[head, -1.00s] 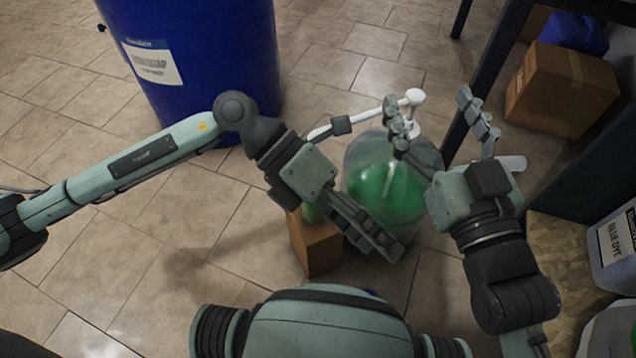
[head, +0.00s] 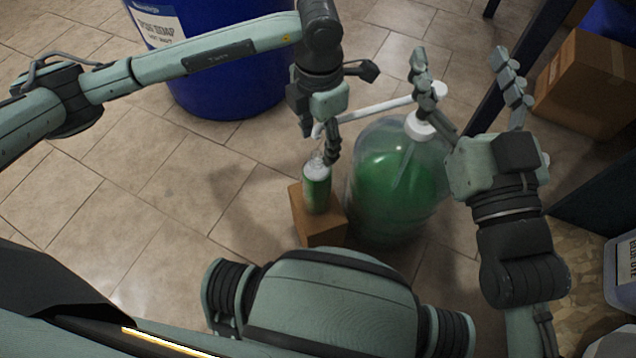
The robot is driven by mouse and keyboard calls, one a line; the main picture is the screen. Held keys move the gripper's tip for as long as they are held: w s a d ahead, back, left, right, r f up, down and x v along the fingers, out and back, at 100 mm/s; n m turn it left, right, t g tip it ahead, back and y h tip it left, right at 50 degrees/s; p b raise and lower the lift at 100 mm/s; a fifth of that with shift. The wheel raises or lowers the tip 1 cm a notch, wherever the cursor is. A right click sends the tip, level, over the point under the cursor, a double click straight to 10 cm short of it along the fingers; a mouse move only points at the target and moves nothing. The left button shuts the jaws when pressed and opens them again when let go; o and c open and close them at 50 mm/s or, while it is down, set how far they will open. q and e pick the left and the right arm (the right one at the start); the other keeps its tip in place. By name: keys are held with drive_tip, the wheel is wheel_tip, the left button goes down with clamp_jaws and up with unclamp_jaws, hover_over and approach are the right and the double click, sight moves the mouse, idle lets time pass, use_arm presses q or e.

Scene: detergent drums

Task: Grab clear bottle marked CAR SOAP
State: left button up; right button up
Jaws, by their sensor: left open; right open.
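A large clear bottle (head: 395,185) with green liquid and a white pump (head: 425,105) stands on the floor. A small clear bottle (head: 316,192) with green contents stands on a cardboard box (head: 321,228) beside it, below the pump's spout. I cannot read CAR SOAP on either bottle. My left gripper (head: 353,115) is open at the spout end, above the small bottle; one finger hangs close to that bottle's top, and I cannot tell if they touch.
A blue drum (head: 225,75) with a white label stands behind my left arm. A dark-framed table or shelf, a cardboard box (head: 590,85) and a translucent container (head: 622,275) are on the right. The tiled floor at left is clear.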

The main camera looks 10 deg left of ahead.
sight(317, 155)
use_arm(q)
drive_tip(key=f, duration=0.4)
drive_tip(key=shift+s+a, duration=0.15)
drive_tip(key=shift+s, duration=0.05)
drive_tip(key=shift+f, duration=0.5)
clamp_jaws()
use_arm(e)
drive_tip(key=r, duration=0.1)
drive_tip(key=r+t, duration=0.1)
drive_tip(key=s, duration=0.1)
drive_tip(key=shift+a+r+y, duration=0.3)
drive_tip(key=shift+r+y, duration=0.1)
use_arm(q)
drive_tip(key=shift+w, duration=0.1)
